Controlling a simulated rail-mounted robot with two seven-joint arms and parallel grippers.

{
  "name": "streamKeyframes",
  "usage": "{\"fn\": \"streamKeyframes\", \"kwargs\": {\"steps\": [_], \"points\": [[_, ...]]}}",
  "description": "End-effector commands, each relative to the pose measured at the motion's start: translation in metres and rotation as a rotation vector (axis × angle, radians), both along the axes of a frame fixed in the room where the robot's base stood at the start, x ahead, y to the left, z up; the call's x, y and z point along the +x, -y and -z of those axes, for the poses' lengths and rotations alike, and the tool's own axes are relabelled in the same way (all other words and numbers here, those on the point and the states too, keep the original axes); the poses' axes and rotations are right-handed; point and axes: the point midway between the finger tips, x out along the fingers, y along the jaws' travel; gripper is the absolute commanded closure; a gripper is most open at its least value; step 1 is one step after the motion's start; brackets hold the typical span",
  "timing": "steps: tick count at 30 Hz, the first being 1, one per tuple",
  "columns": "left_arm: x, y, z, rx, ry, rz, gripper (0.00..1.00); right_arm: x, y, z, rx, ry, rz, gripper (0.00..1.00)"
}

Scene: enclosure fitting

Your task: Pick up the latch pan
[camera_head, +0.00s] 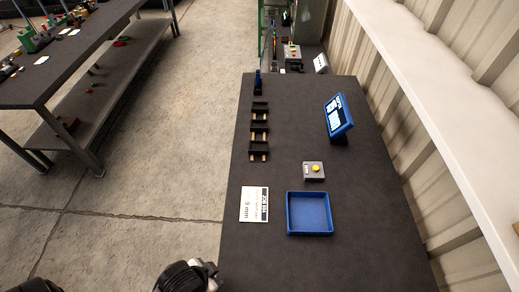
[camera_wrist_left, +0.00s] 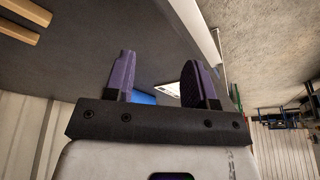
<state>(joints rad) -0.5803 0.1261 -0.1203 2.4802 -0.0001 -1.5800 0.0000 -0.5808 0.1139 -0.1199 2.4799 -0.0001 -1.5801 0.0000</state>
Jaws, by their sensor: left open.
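A shallow blue square tray, the only pan-shaped thing on the dark bench, is taken as the latch pan (camera_head: 309,233); it looks empty and sits flat near the front. In the left wrist view my left gripper (camera_wrist_left: 158,62) has its two purple fingers wide apart with nothing held between them. A blue patch (camera_wrist_left: 142,98) shows beyond the fingers, mostly hidden by the gripper body; I cannot tell for sure that it is the pan. My right gripper is in neither view.
On the bench (camera_head: 270,265) a white printed card (camera_head: 254,204) lies left of the pan. A grey box with a yellow button (camera_head: 314,171) stands behind it, and a tilted blue-framed screen (camera_head: 338,117) farther back. Black holders (camera_head: 259,131) line the left edge.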

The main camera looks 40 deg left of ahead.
Motion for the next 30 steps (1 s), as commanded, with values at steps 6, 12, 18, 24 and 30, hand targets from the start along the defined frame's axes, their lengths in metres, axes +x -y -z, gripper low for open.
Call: {"fn": "streamKeyframes", "kwargs": {"steps": [6,12,18,24,30], "points": [[0.0001,0.0024,-0.0001,-0.008,0.000,-0.006,0.49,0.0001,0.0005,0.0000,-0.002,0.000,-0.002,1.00],[0.0001,0.0036,-0.0001,-0.012,-0.001,-0.009,0.35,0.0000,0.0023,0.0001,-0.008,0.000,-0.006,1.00],[0.0000,0.0032,-0.0001,-0.011,-0.001,-0.008,0.16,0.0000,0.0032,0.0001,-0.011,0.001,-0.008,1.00],[0.0000,0.0015,0.0000,-0.005,-0.001,-0.004,0.00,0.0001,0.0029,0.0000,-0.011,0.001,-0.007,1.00],[0.0017,0.0001,-0.0002,-0.001,0.003,-0.001,0.00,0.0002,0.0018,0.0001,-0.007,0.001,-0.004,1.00]]}}
